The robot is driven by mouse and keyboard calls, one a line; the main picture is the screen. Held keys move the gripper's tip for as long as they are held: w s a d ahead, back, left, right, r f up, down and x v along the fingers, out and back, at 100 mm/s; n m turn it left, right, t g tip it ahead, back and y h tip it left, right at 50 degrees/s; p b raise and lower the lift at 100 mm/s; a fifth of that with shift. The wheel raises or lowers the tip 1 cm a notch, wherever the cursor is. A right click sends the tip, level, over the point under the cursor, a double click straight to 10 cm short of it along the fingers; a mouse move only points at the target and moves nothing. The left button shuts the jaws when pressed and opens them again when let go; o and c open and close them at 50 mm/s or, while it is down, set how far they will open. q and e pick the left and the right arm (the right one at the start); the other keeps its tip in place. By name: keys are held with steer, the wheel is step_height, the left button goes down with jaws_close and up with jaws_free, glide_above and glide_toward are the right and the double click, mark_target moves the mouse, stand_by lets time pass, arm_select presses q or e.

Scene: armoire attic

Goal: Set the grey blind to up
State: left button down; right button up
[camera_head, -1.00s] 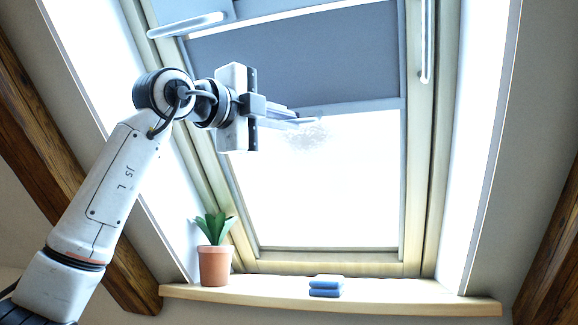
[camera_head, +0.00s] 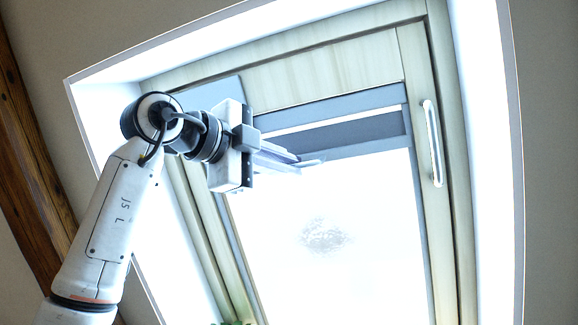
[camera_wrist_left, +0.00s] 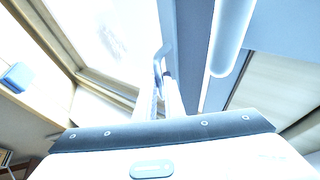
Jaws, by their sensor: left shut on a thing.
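The grey blind (camera_head: 350,134) shows as a short dark strip high in the roof window, with a lighter grey rail (camera_head: 375,146) along its lower edge. Bright bare glass lies below it. My left gripper (camera_head: 308,164) is at the left part of this lower edge, shut on the blind's edge; the exact contact is small and washed out. In the left wrist view the fingers (camera_wrist_left: 164,75) are close together beside a grey rail (camera_wrist_left: 190,50). My right gripper is not in view.
The pale wooden window frame (camera_head: 325,80) surrounds the glass. A white upright handle (camera_head: 432,143) is on its right side. A rounded pale bar (camera_wrist_left: 230,38) is close to the fingers in the wrist view. A blue object (camera_wrist_left: 16,77) lies on the sill.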

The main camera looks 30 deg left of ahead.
arm_select(q)
steer(key=c, duration=1.8)
jaws_free()
steer(key=shift+w, duration=0.1)
steer(key=shift+c, duration=0.2)
steer(key=b+v, duration=0.3)
steer(key=v, duration=0.7)
steer(key=shift+f, duration=0.1)
